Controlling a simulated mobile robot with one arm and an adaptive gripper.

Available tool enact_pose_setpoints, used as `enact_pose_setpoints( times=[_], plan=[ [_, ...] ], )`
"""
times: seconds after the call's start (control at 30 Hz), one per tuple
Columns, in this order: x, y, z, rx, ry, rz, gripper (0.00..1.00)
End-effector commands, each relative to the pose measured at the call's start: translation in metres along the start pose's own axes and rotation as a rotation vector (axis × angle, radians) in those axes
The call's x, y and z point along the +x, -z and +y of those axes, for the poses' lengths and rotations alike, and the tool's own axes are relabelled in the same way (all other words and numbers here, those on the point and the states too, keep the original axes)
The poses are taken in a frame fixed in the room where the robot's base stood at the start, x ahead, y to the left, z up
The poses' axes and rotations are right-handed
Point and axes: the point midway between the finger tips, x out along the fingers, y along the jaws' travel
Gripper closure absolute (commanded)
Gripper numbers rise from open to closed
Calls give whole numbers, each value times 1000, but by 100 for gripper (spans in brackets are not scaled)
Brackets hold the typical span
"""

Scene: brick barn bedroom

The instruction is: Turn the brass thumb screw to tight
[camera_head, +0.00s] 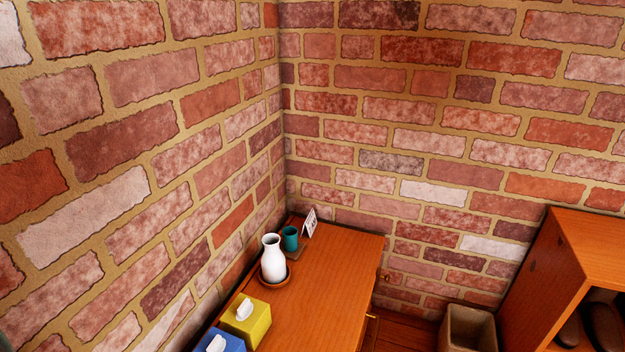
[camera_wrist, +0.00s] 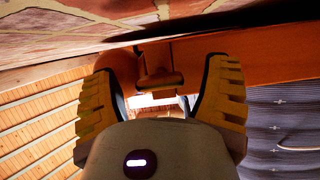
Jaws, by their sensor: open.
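In the wrist view, my gripper (camera_wrist: 163,72) is open, with one ribbed finger on each side. A small brownish fitting (camera_wrist: 158,82) with a crosswise bar shows between the fingertips, in front of an orange-brown wooden surface. It may be the brass thumb screw, but it is dark and I cannot be sure. I see a gap between it and each finger. In the head view, a tiny brass-coloured piece (camera_head: 385,277) sticks out at the right side of the wooden desk (camera_head: 335,275). I cannot tell its turn position. My gripper does not show in the head view.
On the desk stand a white vase (camera_head: 272,260), a teal cup (camera_head: 290,239), a small card (camera_head: 309,222), a yellow tissue box (camera_head: 246,320) and a blue one (camera_head: 219,343). A bin (camera_head: 467,329) and a wooden shelf unit (camera_head: 567,258) stand at right. Brick walls close the corner.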

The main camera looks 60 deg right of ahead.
Motion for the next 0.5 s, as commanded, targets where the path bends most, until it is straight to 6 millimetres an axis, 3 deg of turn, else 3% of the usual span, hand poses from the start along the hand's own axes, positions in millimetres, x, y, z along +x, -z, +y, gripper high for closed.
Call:
enact_pose_setpoints(
  times=[0.27,0.5],
  plan=[
    [-8,0,-1,0,2,-2,24],
    [-40,0,-2,-2,3,-1,24]
  ],
)
